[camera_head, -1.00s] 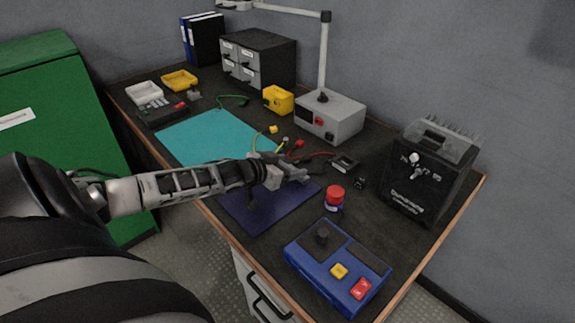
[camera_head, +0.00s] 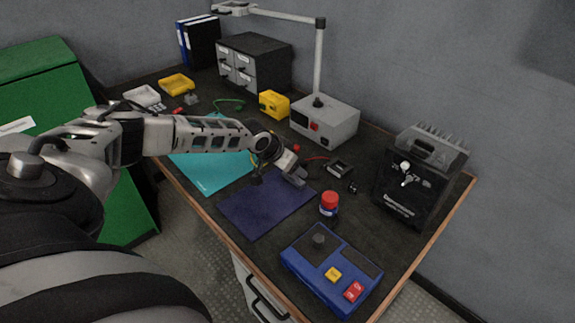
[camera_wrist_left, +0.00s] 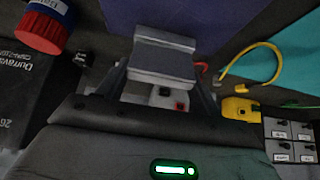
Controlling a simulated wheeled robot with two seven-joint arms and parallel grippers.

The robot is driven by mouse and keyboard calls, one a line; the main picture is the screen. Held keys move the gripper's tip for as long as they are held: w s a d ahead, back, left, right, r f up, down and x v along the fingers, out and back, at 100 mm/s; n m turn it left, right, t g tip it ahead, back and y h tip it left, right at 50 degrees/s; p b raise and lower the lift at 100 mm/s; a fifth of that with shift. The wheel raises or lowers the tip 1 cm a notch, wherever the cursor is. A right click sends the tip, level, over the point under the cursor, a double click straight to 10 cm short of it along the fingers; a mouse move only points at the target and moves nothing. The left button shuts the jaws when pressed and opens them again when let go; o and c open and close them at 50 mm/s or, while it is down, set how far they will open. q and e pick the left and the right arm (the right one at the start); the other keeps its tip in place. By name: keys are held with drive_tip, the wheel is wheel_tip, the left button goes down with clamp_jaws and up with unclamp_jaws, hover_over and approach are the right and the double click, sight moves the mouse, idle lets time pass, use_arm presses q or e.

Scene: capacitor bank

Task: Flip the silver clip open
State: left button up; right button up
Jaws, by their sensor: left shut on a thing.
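The black capacitor unit (camera_head: 428,175) stands at the right end of the bench. On its front is a small silver fitting, which looks like the silver clip (camera_head: 406,175); at this size I cannot tell its position. My left gripper (camera_head: 294,175) is above the dark blue mat, well to the left of the unit and apart from it. Part of the unit (camera_wrist_left: 28,85) shows at the left of that view. My right gripper is out of view.
A blue control box (camera_head: 330,270) is at the front edge. A grey lamp base (camera_head: 324,121) and small black parts (camera_head: 338,168) lie behind. A dark blue mat (camera_head: 255,215) lies in front.

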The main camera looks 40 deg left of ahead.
use_arm(q)
drive_tip(key=w+g+b, duration=0.1)
drive_tip(key=g+b, duration=0.1)
drive_tip(key=g, duration=0.1)
drive_tip(key=shift+w+d+f+g, duration=0.2)
drive_tip(key=shift+w+g, duration=0.1)
drive_tip(key=shift+w, duration=0.1)
drive_tip(key=g+b, duration=0.2)
drive_tip(key=b, duration=0.1)
drive_tip(key=shift+w+f, duration=0.1)
drive_tip(key=shift+w, duration=0.25)
drive_tip(key=shift+g+y+b, duration=0.3)
drive_tip(key=shift+g+b, duration=0.1)
drive_tip(key=shift+b, duration=0.25)
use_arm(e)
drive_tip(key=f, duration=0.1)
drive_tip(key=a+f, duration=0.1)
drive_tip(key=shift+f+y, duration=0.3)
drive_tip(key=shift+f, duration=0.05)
use_arm(q)
drive_tip(key=shift+w, duration=0.1)
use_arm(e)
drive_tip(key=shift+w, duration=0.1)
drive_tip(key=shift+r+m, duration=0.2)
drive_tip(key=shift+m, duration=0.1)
